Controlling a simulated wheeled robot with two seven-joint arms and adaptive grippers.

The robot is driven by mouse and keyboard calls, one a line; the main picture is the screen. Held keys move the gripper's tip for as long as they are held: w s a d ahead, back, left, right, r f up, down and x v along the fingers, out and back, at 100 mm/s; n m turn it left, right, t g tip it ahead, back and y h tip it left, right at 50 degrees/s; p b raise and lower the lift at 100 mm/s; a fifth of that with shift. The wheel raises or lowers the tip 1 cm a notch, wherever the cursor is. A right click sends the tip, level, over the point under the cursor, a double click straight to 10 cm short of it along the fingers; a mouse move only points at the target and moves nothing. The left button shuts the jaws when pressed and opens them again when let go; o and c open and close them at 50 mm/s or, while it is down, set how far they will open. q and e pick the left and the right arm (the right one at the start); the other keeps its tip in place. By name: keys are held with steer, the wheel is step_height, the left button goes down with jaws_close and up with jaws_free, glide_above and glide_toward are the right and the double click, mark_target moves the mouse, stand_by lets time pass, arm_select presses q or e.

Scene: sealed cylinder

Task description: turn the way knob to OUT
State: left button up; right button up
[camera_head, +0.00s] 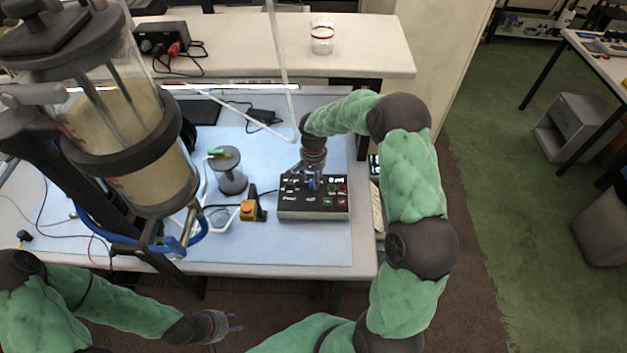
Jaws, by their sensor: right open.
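A dark control box (300,214) stands on the blue mat of the bench, with small white labels and red and green buttons on its right part. My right gripper (311,184) points down from above at the box's upper left and middle part. It is open, with its fingers at or just above the panel; I cannot tell whether they touch it. The way knob is not clearly visible; the gripper covers that part of the panel and the labels are too small to read. My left gripper (228,335) is low in front of the bench, open and empty.
A large clear cylinder (130,140) with cloudy contents stands at the left on a dark frame. A glass jar (322,40) is on the back shelf.

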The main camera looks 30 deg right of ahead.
steer(key=shift+f, duration=1)
jaws_close()
